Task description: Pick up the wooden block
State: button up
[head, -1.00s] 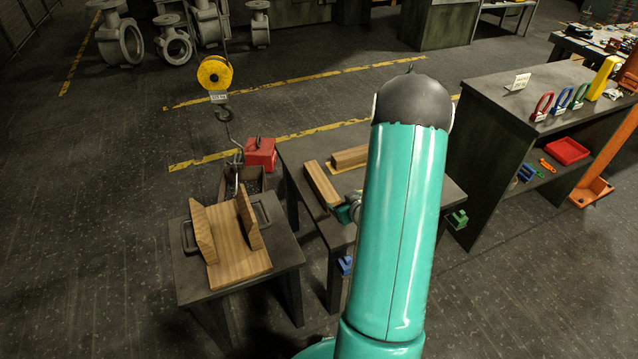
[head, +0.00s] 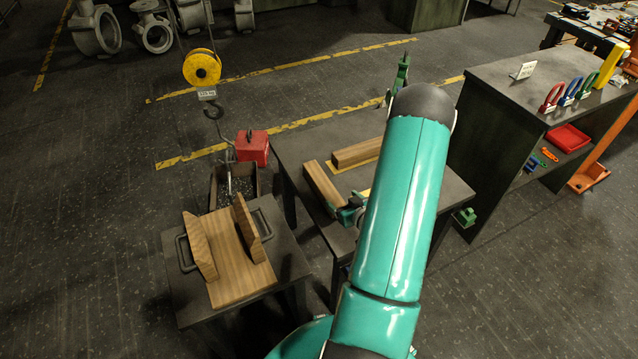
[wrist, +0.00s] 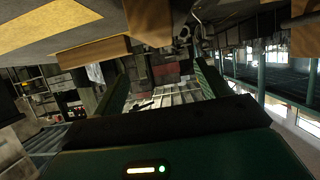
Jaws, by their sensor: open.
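Two wooden blocks lie on the dark table (head: 300,150) in the head view. The nearer, left block (head: 322,184) runs lengthwise beside a yellow-edged patch, and the farther block (head: 357,152) lies at its back. My gripper (wrist: 161,70) is open, with its two dark green fingers apart and nothing between them in the wrist view. In the head view it is mostly hidden behind my teal arm, close to the near end of the left block. A wooden block (wrist: 88,55) also shows at the upper left of the wrist view, outside the fingers. Which block it is I cannot tell.
A smaller table (head: 180,295) at left carries a wooden cradle (head: 240,270) with two upright boards. A hook hangs from a yellow hoist reel (head: 202,67) above a bin (head: 212,188). A red box (head: 252,147) stands behind. A dark bench (head: 500,115) stands at right.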

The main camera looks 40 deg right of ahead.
aim_at(325, 185)
jog(key=x, duration=1.3)
jog(key=shift+w+f, duration=0.25)
jog(key=shift+f, duration=0.05)
jog(key=c, duration=1.3)
jog(key=shift+r, duration=0.1)
jog(key=shift+c, duration=0.2)
